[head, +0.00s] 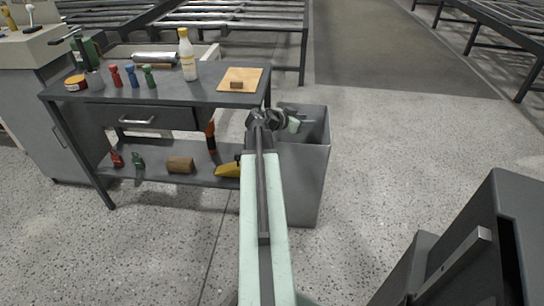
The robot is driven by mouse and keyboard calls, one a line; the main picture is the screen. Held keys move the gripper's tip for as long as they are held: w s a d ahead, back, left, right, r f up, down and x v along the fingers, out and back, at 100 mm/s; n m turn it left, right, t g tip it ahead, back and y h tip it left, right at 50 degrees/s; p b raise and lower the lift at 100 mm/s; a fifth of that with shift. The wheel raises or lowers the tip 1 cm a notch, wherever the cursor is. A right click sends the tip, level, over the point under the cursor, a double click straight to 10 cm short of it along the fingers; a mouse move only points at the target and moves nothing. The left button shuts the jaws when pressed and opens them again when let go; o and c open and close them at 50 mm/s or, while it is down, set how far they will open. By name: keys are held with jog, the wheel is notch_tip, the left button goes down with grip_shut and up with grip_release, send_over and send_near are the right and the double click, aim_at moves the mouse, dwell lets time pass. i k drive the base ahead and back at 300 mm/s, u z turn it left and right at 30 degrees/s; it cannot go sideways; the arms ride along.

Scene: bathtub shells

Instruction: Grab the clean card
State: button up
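A flat tan square card (254,73) lies on the right end of the grey workbench top (205,90). A small brown block (236,85) sits on it. I cannot tell from here whether it is the clean card, and no other card is plain to see. My arm reaches forward from the bottom of the head view. My gripper (268,119) is at its far end, near the bench's front right corner and in front of the card, apart from it in the picture. Its fingers are too small and dark to tell open from shut.
A grey bin (305,180) stands right of the bench, partly behind my arm. A white bottle (188,60), several small coloured bottles and an orange tin (75,82) stand on the bench. A brown block (180,164) lies on the lower shelf. Floor at right centre is clear.

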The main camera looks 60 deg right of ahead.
aim_at(246, 80)
jog(key=z, duration=0.05)
jog(key=k, duration=1)
jog(key=u, duration=0.05)
